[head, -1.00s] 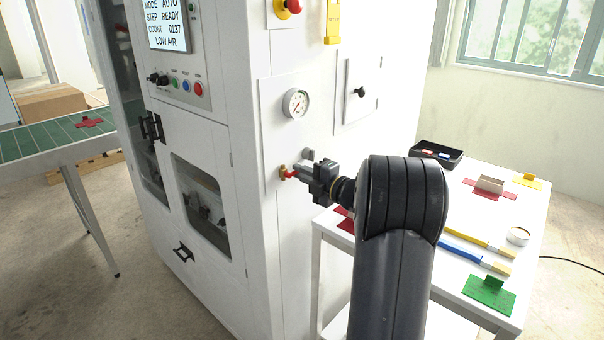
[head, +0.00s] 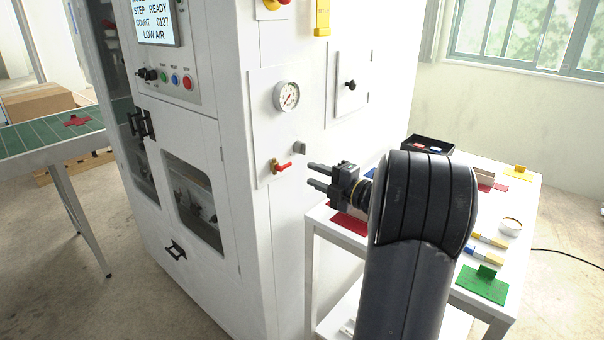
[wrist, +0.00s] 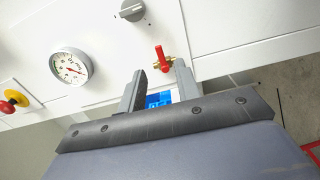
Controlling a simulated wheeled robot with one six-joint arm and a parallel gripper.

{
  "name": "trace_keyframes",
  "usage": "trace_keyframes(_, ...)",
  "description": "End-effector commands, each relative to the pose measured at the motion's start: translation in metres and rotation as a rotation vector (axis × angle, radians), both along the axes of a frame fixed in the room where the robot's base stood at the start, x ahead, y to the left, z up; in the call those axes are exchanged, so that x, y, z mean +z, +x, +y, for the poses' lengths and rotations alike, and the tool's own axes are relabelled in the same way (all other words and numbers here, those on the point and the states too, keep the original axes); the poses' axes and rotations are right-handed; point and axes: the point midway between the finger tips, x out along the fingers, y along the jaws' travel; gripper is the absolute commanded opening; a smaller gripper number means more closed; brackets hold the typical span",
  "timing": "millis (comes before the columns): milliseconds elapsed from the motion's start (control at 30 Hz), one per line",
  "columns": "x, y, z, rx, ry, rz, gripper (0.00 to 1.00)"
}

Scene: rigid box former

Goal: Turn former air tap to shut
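The air tap (head: 283,166) has a brass body and a red lever, on a white panel of the former below the pressure gauge (head: 288,96). In the head view its lever points right, close to level. My gripper (head: 312,175) is just right of the tap, apart from it, with its two grey fingers spread and nothing between them. In the wrist view the red lever (wrist: 161,58) shows beyond and between the fingertips (wrist: 159,70). The gauge also shows there (wrist: 71,67), at left.
A grey knob (head: 300,148) sits above the tap. A small door with a black knob (head: 350,86) is up and right. A white table (head: 512,262) with a black bin (head: 428,143), brushes and coloured pieces stands right of my arm. The display reads LOW AIR.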

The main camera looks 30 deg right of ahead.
Motion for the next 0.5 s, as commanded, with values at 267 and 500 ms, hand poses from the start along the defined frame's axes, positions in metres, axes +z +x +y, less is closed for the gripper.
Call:
trace_keyframes(267,0.000,-0.027,-0.010,0.000,-0.001,0.000,0.32)
trace_keyframes(500,0.000,-0.029,-0.010,0.000,0.000,0.000,0.32)
